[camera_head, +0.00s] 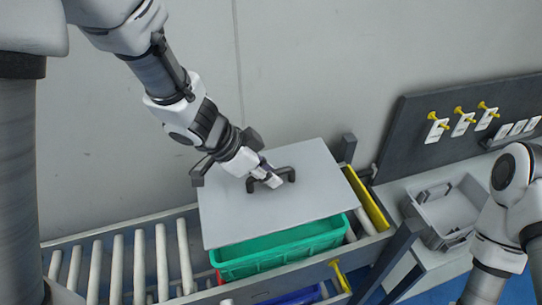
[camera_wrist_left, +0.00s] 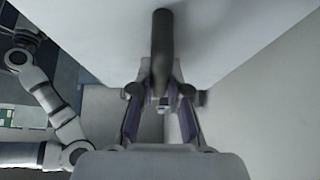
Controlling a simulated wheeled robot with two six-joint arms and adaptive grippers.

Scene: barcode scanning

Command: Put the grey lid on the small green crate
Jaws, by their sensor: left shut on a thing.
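The grey lid (camera_head: 270,215) is a flat plate with a dark handle in its middle. My left gripper (camera_head: 267,181) is shut on the lid's dark handle (camera_wrist_left: 162,45), as the left wrist view also shows. The small green crate (camera_head: 283,250) sits on the roller conveyor below the lid. The lid covers most of the crate from the head camera's view; only the crate's front wall and part of its inside show. The lid appears above the crate and offset toward the back left. My right arm is at the right edge; its gripper is out of view.
The roller conveyor (camera_head: 138,262) runs left with bare rollers. A yellow strip (camera_head: 367,200) is right of the lid. A blue crate (camera_head: 293,297) shows at the bottom edge. A grey tray (camera_head: 449,212) lies on the right table, below a dark panel (camera_head: 470,113) with hanging tags.

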